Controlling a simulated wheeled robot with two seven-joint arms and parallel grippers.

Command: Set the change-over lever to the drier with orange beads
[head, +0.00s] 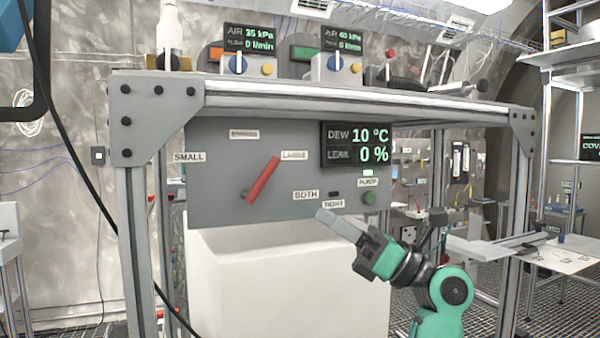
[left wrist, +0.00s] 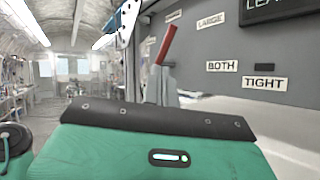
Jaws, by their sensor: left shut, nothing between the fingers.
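The change-over lever (head: 262,180) is a red bar on a grey panel (head: 225,205), slanting up to the right towards the label LARGE (head: 293,155). It also shows in the left wrist view (left wrist: 166,45), beyond my fingers. My left gripper (head: 325,215) is shut and empty in front of the panel's lower edge, near the label TIGHT, right of the lever and apart from it. An orange patch (head: 216,54) shows by the left device on top and a green patch (head: 305,53) by the one beside it. I cannot make out beads. My right gripper is not in view.
Other labels read SMALL (head: 189,157) and BOTH (head: 306,195); one above the lever is unreadable. A display (head: 355,145) reads DEW 10 °C, LEAK 0 %. A green pump button (head: 369,198) is at right. A white box (head: 290,285) stands below; frame posts (head: 135,240) flank the panel.

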